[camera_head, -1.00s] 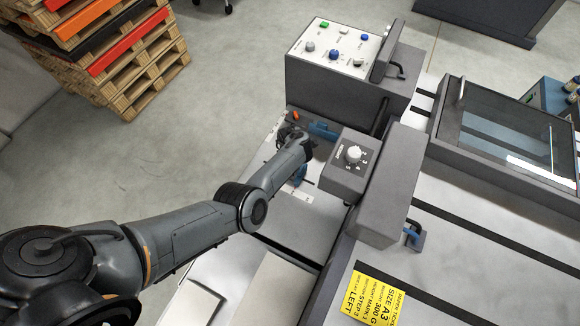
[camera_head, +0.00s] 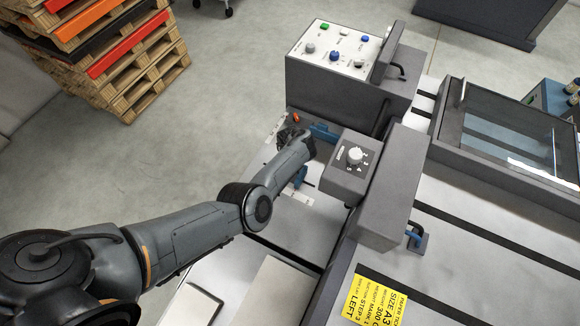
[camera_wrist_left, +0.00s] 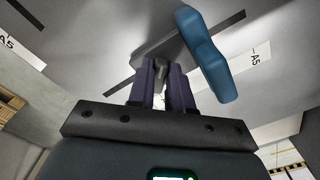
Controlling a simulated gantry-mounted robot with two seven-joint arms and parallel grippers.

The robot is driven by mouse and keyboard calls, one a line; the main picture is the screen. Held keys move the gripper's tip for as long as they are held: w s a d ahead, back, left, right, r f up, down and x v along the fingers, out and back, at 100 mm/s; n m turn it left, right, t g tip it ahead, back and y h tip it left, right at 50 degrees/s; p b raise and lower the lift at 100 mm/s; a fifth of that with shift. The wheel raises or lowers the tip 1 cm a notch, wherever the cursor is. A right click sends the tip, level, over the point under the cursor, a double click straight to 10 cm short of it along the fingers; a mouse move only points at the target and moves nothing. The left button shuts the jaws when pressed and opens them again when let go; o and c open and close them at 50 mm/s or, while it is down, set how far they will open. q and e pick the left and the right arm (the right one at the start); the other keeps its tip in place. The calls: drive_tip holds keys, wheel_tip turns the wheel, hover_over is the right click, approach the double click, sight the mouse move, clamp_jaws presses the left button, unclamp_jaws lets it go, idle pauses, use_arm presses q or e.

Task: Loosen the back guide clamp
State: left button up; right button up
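In the head view my left gripper (camera_head: 293,138) is low over the grey feed table, beside the back blue guide (camera_head: 325,132); its fingers are hard to make out there. In the left wrist view my purple fingers (camera_wrist_left: 162,84) stand close together on both sides of a small dark upright piece, which looks like the back guide clamp (camera_wrist_left: 161,68). They seem to touch it. A blue guide (camera_wrist_left: 207,58) stands just right of the fingers. A second blue guide (camera_head: 300,177) shows nearer in the head view. My right gripper is not in view.
A grey box with a white dial (camera_head: 355,155) stands right of my gripper. A control panel box (camera_head: 335,45) rises behind. A small orange part (camera_head: 296,118) is just beyond the gripper. A yellow paper ticket (camera_head: 376,302) lies at the front.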

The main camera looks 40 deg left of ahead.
use_arm(q)
drive_tip(key=o, duration=0.4)
drive_tip(key=shift+c, duration=0.2)
wheel_tip(320, 180, up, 11)
drive_tip(key=p, duration=0.5)
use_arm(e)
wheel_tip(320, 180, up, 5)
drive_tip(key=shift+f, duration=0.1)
use_arm(q)
drive_tip(key=shift+a+f, duration=0.1)
drive_tip(key=shift+f, duration=0.05)
